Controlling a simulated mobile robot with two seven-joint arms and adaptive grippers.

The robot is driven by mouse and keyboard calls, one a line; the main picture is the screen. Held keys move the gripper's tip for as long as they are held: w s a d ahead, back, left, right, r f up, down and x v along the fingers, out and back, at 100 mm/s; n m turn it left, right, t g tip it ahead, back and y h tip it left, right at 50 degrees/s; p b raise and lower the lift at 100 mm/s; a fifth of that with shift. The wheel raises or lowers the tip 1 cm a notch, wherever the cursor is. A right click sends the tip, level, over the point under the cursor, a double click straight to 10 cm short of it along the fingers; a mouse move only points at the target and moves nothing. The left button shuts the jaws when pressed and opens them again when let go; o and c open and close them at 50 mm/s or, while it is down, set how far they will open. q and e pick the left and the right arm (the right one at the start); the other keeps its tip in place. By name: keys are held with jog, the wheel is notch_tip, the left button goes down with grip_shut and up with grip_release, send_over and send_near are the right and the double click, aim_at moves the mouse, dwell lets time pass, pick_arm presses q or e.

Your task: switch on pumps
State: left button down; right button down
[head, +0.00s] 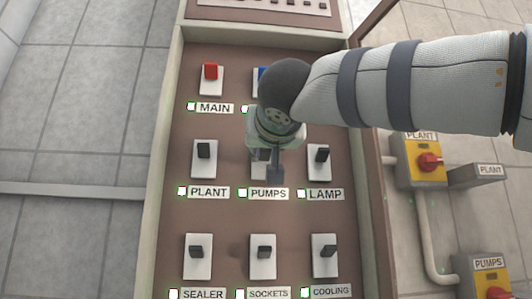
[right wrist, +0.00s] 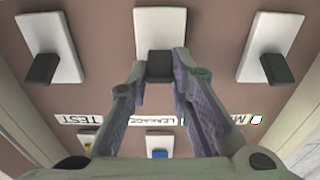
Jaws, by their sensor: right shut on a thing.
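The pumps switch is the middle one of the panel's middle row, above the PUMPS label (head: 268,194). Its white plate (head: 257,169) is mostly behind my right gripper (head: 275,178) in the head view. In the right wrist view, which is upside down, its black lever (right wrist: 160,65) sits between the fingertips of my right gripper (right wrist: 159,72), which is shut on it. Whether the lever is up or down is hard to tell. A small pale, green-edged square (head: 243,192) is left of the label. My left gripper is not in view.
The plant switch (head: 204,152) and lamp switch (head: 319,157) flank it closely. Above are a red switch (head: 211,72) over MAIN and a partly hidden blue one (head: 262,77). Below is a SEALER, SOCKETS and COOLING row. Yellow boxes with red knobs (head: 429,162) stand right.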

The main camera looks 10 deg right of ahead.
jog(key=shift+w+r+g, duration=0.1)
jog(key=shift+r+g, duration=0.25)
jog(key=shift+g, duration=0.55)
jog(key=c, duration=1.4)
grip_release()
jog(key=shift+c, duration=0.2)
jog(key=s+r, duration=0.1)
jog(key=s, duration=1.1)
jog(key=shift+r, duration=0.15)
